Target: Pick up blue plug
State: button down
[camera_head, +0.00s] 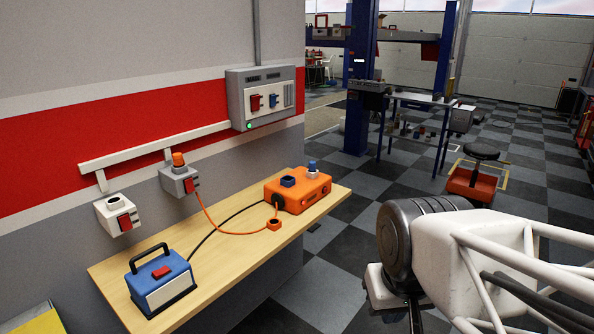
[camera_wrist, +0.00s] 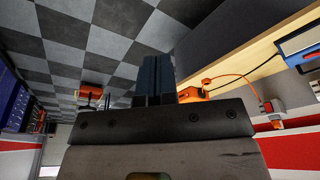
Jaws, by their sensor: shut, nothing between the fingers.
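A small blue plug (camera_head: 312,166) stands upright on the back right part of the orange box (camera_head: 318,190), on the wooden bench. A dark blue square socket (camera_head: 288,182) is on the box to its left. In the wrist view, my gripper (camera_wrist: 153,62) is shut and empty, its dark fingers pressed together. The orange box (camera_wrist: 192,95) shows partly behind the fingers there, and the blue plug cannot be made out. In the head view my arm is at the lower right, beyond the bench's right edge and apart from the plug; the fingertips are out of frame.
The wooden bench (camera_head: 215,243) also bears a blue case with a handle (camera_head: 160,280). A black cable and an orange cable (camera_head: 225,226) run over it. A white socket (camera_head: 118,215) and an orange plug (camera_head: 179,160) are on the wall.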

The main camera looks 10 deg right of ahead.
jog(key=c, duration=1.8)
grip_release()
jog(key=shift+c, duration=0.2)
jog(key=o, duration=1.1)
jog(key=shift+o, duration=0.2)
jog(key=shift+r, duration=0.1)
